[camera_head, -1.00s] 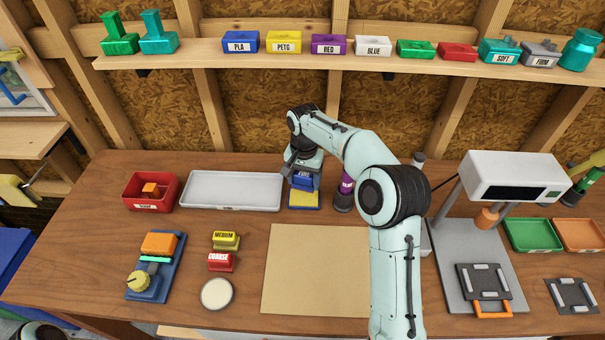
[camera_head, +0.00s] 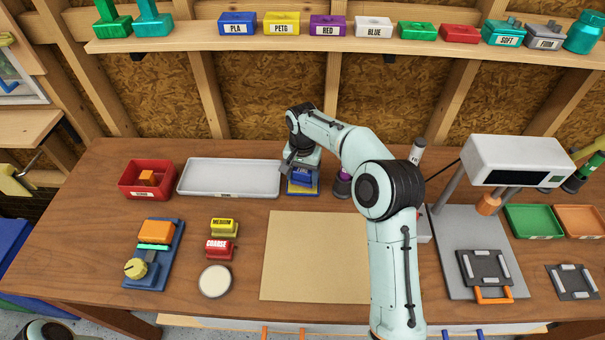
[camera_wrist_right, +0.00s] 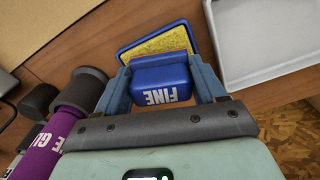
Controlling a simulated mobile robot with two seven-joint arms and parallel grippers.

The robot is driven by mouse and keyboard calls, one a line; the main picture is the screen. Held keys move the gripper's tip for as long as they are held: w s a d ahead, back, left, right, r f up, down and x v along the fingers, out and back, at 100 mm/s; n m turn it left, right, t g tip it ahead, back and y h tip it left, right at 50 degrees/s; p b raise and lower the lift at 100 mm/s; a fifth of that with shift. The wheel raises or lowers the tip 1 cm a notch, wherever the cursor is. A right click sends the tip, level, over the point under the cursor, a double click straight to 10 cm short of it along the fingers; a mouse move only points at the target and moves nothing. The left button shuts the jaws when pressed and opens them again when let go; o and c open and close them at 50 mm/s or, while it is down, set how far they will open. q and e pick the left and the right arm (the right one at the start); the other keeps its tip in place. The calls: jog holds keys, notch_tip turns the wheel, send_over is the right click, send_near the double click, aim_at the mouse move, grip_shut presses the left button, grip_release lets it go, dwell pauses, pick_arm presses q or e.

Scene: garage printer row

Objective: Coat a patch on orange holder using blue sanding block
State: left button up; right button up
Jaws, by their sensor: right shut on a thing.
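The blue sanding block, labelled FINE (camera_wrist_right: 160,88), is between the fingers of my right gripper (camera_head: 301,168). The gripper is shut on it. It is at or just above a shallow blue tray with a yellow pad (camera_wrist_right: 160,44); I cannot tell whether they touch. In the head view the block (camera_head: 301,178) covers most of the pad. An orange piece (camera_head: 155,232), which looks like the orange holder, sits on a blue clamp fixture (camera_head: 150,270) with a yellow knob at the left of the bench. My left gripper is not in view.
A pale tray (camera_head: 230,178) lies left of my gripper, and a red bin (camera_head: 129,185) holds an orange piece. Yellow MEDIUM (camera_head: 223,228) and red COARSE (camera_head: 220,250) blocks stand by a round white disc (camera_head: 215,281). A purple bottle (camera_wrist_right: 52,140) is close beside my gripper. The tan mat (camera_head: 313,255) is bare.

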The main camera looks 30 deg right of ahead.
aim_at(302, 171)
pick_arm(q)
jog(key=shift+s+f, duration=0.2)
pick_arm(e)
jog(key=shift+f, duration=0.55)
dwell(0.3)
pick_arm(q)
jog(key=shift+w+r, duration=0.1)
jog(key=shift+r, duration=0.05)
pick_arm(e)
jog(key=shift+f, duration=0.1)
dwell(1.0)
jog(key=shift+w+r+p, duration=0.1)
jog(key=shift+r+p, duration=0.8)
jog(key=shift+r, duration=2.75)
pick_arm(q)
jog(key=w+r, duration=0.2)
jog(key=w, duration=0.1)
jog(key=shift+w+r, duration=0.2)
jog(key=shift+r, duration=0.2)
pick_arm(e)
jog(key=shift+f, duration=0.1)
